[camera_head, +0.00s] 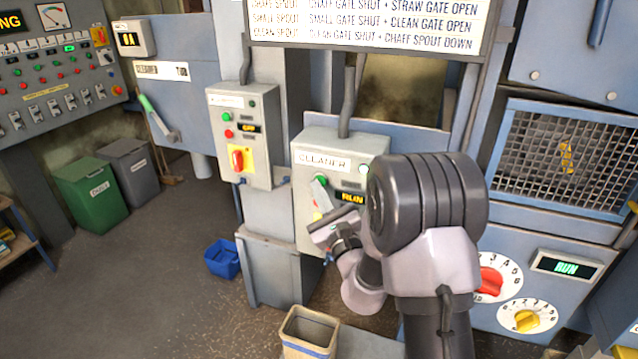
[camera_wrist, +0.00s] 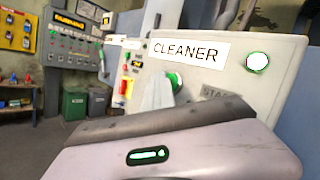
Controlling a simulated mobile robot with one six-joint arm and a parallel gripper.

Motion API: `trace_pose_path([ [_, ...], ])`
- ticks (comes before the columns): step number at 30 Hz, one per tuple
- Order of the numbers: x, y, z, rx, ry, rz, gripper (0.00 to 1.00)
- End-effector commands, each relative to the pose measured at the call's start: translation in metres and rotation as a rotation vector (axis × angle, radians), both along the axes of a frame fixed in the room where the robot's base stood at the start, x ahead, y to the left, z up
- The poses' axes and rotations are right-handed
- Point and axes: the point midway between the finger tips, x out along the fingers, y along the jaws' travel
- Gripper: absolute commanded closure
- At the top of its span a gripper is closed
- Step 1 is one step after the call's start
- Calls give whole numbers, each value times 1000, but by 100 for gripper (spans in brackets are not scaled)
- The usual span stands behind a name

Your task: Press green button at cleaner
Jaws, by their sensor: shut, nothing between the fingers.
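The cleaner's pale grey control box (camera_head: 300,185) stands at the centre of the head view, with a CLEANER label (camera_head: 324,161). Its green button (camera_head: 321,180) is partly hidden behind my gripper (camera_head: 318,194). In the wrist view the green button (camera_wrist: 176,80) shows beside the tip of my gripper (camera_wrist: 157,92). My gripper is shut and empty, its tip right at the button. I cannot tell whether they touch. A round lamp (camera_wrist: 258,62) at the upper right of the box glows green. A small display (camera_head: 351,198) on the box reads RUN.
Another control box (camera_head: 258,115) with green and red buttons stands left of the cleaner box. A blue bin (camera_head: 222,259) and a beige bin (camera_head: 310,330) stand on the floor below. A panel with red and yellow dials (camera_head: 527,317) is at the right.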

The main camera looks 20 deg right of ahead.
Motion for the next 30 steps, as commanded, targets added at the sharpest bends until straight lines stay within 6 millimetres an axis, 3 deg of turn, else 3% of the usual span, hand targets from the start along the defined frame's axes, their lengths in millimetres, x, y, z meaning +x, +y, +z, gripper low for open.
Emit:
trace_pose_path([
  [18, -15, 11, -1, 0, 0, 0, 100],
  [30, -46, 34, -2, 1, -1, 1, 100],
])
